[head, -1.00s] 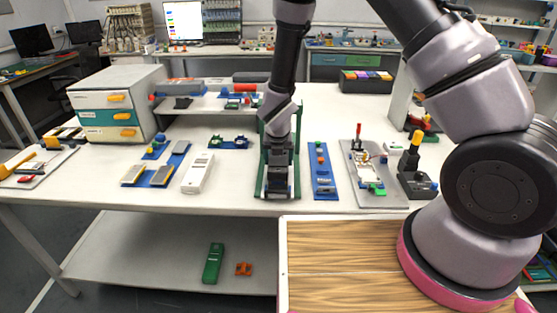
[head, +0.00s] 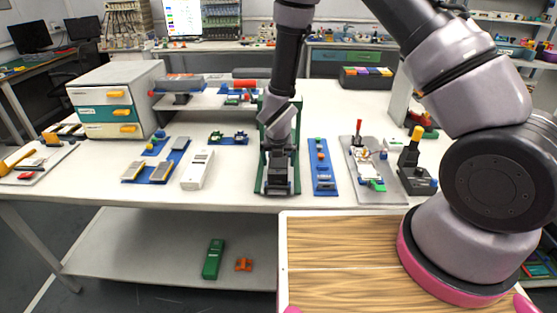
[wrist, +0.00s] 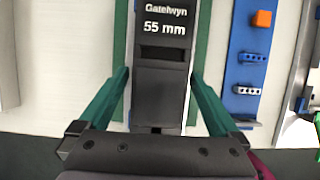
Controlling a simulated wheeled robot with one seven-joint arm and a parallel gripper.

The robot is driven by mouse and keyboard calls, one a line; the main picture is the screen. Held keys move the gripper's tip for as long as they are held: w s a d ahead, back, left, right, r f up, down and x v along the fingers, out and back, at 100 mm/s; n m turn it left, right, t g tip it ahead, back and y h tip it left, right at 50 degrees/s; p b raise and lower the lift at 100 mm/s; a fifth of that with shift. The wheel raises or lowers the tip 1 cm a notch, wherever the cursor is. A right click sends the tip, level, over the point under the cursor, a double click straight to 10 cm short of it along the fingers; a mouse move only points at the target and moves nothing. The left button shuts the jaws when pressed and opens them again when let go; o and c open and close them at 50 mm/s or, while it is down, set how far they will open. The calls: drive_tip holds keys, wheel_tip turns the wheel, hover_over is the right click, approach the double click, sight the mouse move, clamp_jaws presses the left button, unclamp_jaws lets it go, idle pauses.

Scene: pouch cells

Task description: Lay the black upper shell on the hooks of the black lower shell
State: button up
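A long black shell piece (wrist: 161,95) marked "Gatelwyn 55 mm" lies along a green holder (wrist: 203,30) in the wrist view. It has a dark slot below the lettering. I cannot tell whether this is the upper or the lower shell, and I see no hooks.
A blue strip fixture (head: 322,180) stands close to the right of the holder, then a grey tray (head: 382,197). A white handset-like piece (head: 197,170) and blue-based cells (head: 162,172) are at left. A drawer unit (head: 118,100) stands behind them.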

drive_tip(key=shift+r, duration=0.1)
drive_tip(key=v, duration=1)
drive_tip(key=shift+s+r, duration=0.2)
drive_tip(key=shift+r, duration=0.05)
drive_tip(key=w+d+r+m+t+h, duration=0.1)
drive_tip(key=w+d+r+m, duration=0.1)
drive_tip(key=d+r+m, duration=1.65)
drive_tip(key=s+d+r+m+t+y, duration=0.1)
drive_tip(key=s+d+r+m, duration=0.2)
drive_tip(key=s+r+m, duration=0.5)
drive_tip(key=s+d+r+m+y, duration=0.2)
drive_tip(key=s+r+m, duration=0.6)
drive_tip(key=m, duration=0.5)
drive_tip(key=shift+s+d+r+t, duration=0.25)
drive_tip(key=shift+s+d+t, duration=0.15)
drive_tip(key=shift+s+d, duration=0.35)
